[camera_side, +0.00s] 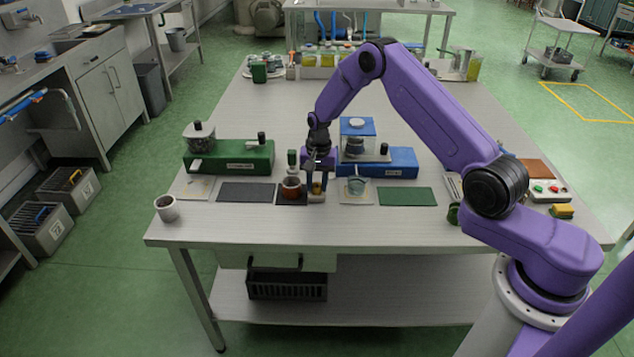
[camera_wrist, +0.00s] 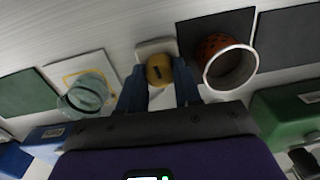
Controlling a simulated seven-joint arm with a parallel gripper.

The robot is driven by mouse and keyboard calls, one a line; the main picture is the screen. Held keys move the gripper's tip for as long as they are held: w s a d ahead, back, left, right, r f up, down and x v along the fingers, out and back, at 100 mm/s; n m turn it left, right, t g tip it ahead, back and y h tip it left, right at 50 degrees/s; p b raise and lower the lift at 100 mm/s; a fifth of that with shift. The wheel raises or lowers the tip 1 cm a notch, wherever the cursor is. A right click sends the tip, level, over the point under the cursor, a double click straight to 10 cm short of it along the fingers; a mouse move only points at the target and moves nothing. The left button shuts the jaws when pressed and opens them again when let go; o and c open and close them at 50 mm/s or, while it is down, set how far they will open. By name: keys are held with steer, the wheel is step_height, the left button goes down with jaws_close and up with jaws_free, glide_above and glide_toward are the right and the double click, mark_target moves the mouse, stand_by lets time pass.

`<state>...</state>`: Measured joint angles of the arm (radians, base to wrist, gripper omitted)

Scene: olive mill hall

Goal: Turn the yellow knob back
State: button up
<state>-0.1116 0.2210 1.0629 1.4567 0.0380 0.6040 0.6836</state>
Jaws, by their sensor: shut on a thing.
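The yellow knob (camera_wrist: 158,70) is round, with a dark mark on its top, and sits on a small pale base (camera_wrist: 157,46). In the wrist view it lies between the two dark blue fingers of my gripper (camera_wrist: 160,86), which are shut on it from both sides. In the side view my gripper (camera_side: 317,183) points down at the front part of the table, and only a bit of the knob (camera_side: 316,189) shows between the fingers.
A red-brown cup (camera_side: 291,188) on a dark mat stands close left of my gripper in the side view. A glass cup (camera_side: 356,186) on a pale card is to the right. Green (camera_side: 229,157) and blue (camera_side: 392,161) machines stand behind.

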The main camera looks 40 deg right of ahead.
mark_target(319, 184)
steer(key=shift+m, duration=0.6)
steer(key=o, duration=1)
steer(key=shift+o, duration=0.2)
steer(key=shift+r, duration=0.1)
step_height(319, 184, up, 17)
steer(key=shift+s+d+r, duration=0.15)
steer(key=shift+s, duration=0.05)
